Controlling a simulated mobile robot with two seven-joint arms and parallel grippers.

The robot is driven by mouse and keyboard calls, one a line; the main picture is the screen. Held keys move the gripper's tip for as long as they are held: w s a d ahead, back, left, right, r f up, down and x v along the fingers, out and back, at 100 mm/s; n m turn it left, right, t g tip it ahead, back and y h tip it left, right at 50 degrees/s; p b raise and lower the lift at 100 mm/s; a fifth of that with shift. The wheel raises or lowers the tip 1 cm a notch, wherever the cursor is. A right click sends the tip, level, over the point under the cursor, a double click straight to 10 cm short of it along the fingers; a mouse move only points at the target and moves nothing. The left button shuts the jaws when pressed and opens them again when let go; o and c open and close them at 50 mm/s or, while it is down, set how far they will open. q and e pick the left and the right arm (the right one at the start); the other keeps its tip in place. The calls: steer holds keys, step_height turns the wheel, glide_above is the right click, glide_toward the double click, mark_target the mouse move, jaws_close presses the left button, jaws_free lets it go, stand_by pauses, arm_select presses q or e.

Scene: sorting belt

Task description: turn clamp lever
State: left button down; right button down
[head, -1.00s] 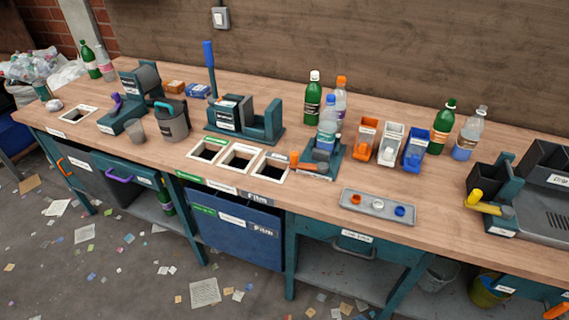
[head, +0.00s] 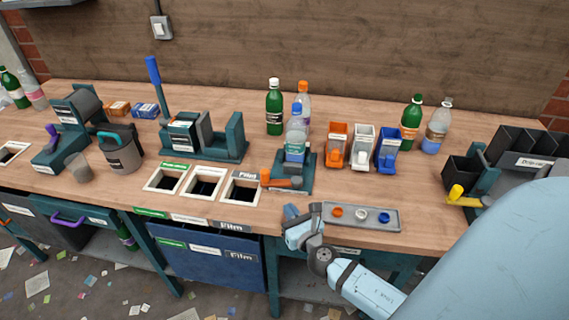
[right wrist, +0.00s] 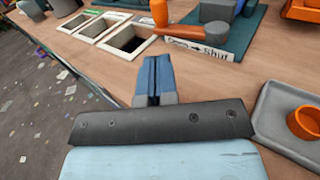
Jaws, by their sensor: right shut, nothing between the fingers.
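The clamp lever (head: 283,183) is orange and sits low at the front of a teal clamp stand (head: 306,172). A clear bottle with a blue cap (head: 296,138) stands upright in the stand. In the right wrist view the lever (right wrist: 182,33) lies near the top, with an orange knob at its left end and a label reading "Open → Shut" (right wrist: 200,49) in front of it. My right gripper (head: 291,211) is shut and empty, in front of the lever and apart from it. In the right wrist view the gripper's closed blue fingers (right wrist: 154,75) point toward the lever. My left gripper is out of view.
A grey tray (head: 318,226) with small coloured caps lies right of my right gripper. Framed bin openings (head: 240,188) are to the left. Orange, white and blue dispensers (head: 337,146) stand right of the clamp. Several bottles stand behind.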

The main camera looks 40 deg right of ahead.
mark_target(267, 178)
arm_select(q)
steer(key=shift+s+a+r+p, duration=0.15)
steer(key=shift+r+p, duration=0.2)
steer(key=shift+p, duration=0.2)
arm_select(e)
steer(key=x, duration=1.1)
steer(key=shift+w+f, duration=0.1)
steer(key=shift+w, duration=0.3)
